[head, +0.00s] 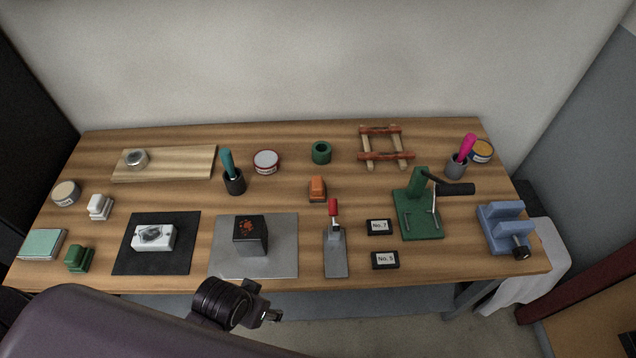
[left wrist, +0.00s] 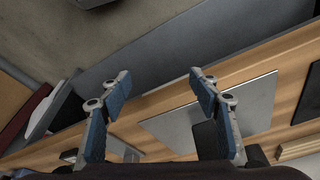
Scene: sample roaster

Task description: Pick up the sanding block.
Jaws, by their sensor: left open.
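No object is clearly marked as the sanding block. Small blocks with raised grips stand on the table: an orange one (head: 317,189) behind the middle, a white one (head: 99,207) at the left, and a green one (head: 77,259) at the front left. I cannot tell which, if any, is the sanding block. My left gripper (head: 272,315) is in front of the table's front edge, apart from all of them. In the left wrist view the left gripper (left wrist: 160,82) is open, with nothing between its fingers. My right gripper is not in view.
A grey mat (head: 283,265) bears a dark cube (head: 250,240); a black mat (head: 184,262) bears a white box (head: 154,238). A red-handled tool (head: 335,255), green press (head: 418,205) and blue vise (head: 503,228) stand rightward. The wooden table (head: 290,205) has bare wood between things.

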